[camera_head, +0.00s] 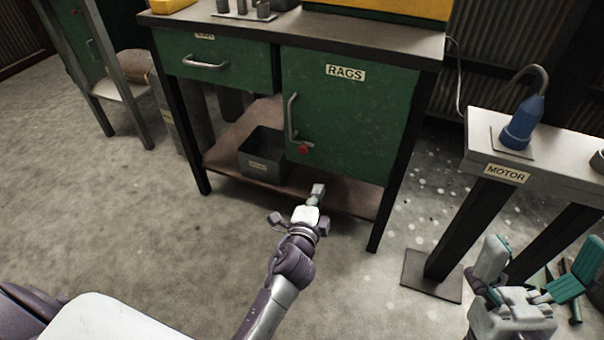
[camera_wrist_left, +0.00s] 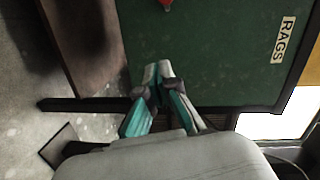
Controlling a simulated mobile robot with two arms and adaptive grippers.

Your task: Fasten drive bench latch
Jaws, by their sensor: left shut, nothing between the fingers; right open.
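The green cabinet door marked RAGS (camera_head: 345,115) is closed on the workbench. A small red knob (camera_head: 303,150) sits low on its left side, below a bar handle (camera_head: 291,118); I cannot tell whether this is the latch. The knob also shows at the top edge of the left wrist view (camera_wrist_left: 166,5). My left gripper (camera_head: 318,190) is shut and empty, in front of the door's lower edge, below and apart from the knob. Its fingertips (camera_wrist_left: 157,68) meet before the green door (camera_wrist_left: 215,45) in the wrist view. My right gripper (camera_head: 528,268) is open and empty beside the MOTOR stand.
A dark bin (camera_head: 264,152) sits on the brown lower shelf (camera_head: 225,155), left of the door. The MOTOR stand (camera_head: 540,160) at right bears a blue device (camera_head: 522,125). A green drawer (camera_head: 215,62) is closed. The floor at left is clear.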

